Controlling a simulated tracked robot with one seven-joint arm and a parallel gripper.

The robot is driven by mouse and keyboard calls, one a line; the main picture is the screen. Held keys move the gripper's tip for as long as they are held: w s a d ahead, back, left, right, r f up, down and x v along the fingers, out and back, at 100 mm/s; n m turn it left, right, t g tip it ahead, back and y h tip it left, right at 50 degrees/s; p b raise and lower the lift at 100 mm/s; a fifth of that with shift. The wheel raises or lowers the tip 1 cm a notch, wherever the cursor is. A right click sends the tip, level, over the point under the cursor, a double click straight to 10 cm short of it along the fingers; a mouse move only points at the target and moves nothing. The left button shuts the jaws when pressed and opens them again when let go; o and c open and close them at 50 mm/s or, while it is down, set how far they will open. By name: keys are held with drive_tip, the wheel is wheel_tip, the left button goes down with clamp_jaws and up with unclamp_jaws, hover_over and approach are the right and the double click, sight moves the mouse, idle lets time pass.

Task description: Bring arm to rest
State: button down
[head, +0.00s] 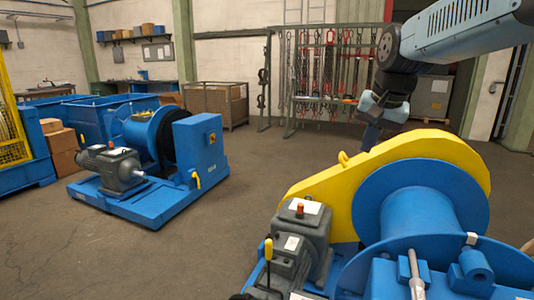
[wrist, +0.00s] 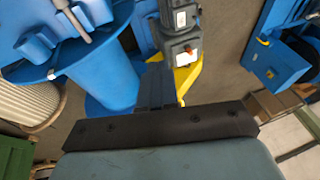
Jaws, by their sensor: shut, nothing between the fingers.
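My gripper (head: 371,138) hangs from my blue-grey arm at the upper right of the head view. It points down behind the yellow chain guard (head: 425,150) of the near blue drive unit, and its lower end is close to the guard's upper edge in the picture. In the wrist view my gripper (wrist: 156,80) shows as dark fingers close together, shut and empty. Behind them lie a blue drum (wrist: 105,80), a grey gear motor (wrist: 180,40) and a piece of yellow (wrist: 187,75). I cannot tell the gap between fingers and machine.
A second blue drum unit (head: 150,195) with a grey motor stands at the left. A rack of hanging chains (head: 330,75) stands at the back. Cardboard boxes (head: 62,150) sit at the left edge. The floor (head: 250,190) between the two units is clear.

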drive_tip(key=s+f+n, duration=0.2)
drive_tip(key=s+f, duration=0.1)
drive_tip(key=s, duration=0.5)
drive_tip(key=s+f+n+t+h, duration=0.1)
drive_tip(key=s+f+n, duration=0.2)
drive_tip(key=s, duration=0.5)
drive_tip(key=shift+d+f, duration=0.25)
drive_tip(key=shift+f, duration=0.25)
idle(0.6)
